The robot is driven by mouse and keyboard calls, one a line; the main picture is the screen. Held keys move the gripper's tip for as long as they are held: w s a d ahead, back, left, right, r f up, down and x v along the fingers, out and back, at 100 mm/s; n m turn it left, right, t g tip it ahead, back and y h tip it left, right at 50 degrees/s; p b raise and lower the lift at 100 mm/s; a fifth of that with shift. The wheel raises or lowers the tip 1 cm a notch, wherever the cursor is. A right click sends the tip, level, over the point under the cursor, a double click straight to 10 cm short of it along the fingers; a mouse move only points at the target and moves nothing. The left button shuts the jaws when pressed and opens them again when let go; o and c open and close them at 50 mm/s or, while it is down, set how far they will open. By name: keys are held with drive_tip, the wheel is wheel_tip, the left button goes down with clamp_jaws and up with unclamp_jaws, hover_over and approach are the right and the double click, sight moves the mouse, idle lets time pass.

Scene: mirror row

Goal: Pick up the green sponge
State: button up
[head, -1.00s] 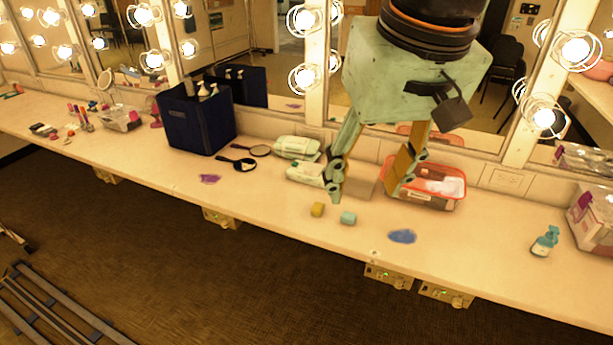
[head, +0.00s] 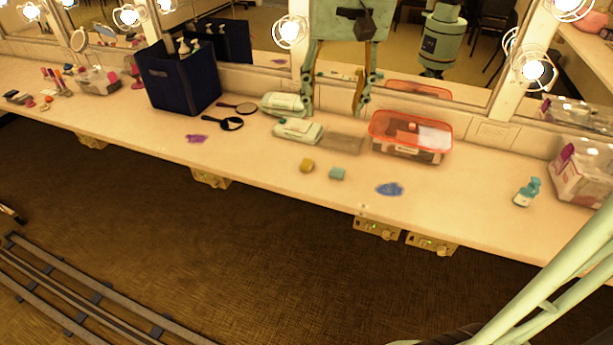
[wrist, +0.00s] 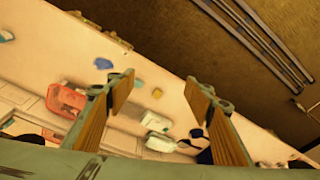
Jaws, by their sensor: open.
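The green sponge (head: 337,173) is a small blue-green block on the white counter, just right of a small yellow block (head: 307,165). In the wrist view the sponge (wrist: 138,83) lies near the tip of the left-hand finger. My gripper (head: 333,110) is open and empty, with its fingers pointing down. In the head view it is above and behind the sponge, in front of the mirror's lower edge. Both fingers also show in the wrist view (wrist: 159,78), spread wide apart. Nothing hides the sponge.
A blue patch (head: 390,189) lies right of the sponge. Behind are white-green packs (head: 298,130), a flat beige block (head: 343,142) and a red-rimmed container (head: 410,140). A dark blue bin (head: 180,80) stands left. The counter's front edge is close to the sponge.

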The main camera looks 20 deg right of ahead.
drive_tip(key=w+d+f+m+g, duration=0.1)
drive_tip(key=w+d+f, duration=0.3)
drive_tip(key=w+f, duration=0.25)
drive_tip(key=w+d+f+m, duration=0.1)
drive_tip(key=w+d+f, duration=0.2)
drive_tip(key=w+f, duration=0.35)
drive_tip(key=m+g+p, duration=0.1)
drive_tip(key=m, duration=0.2)
hover_over(337, 170)
wheel_tip(337, 170, down, 19)
drive_tip(key=shift+d+f, duration=0.1)
drive_tip(key=shift+f, duration=0.1)
drive_tip(key=shift+f, duration=4.3)
drive_tip(key=shift+f+b, duration=0.4)
drive_tip(key=shift+f, duration=2.2)
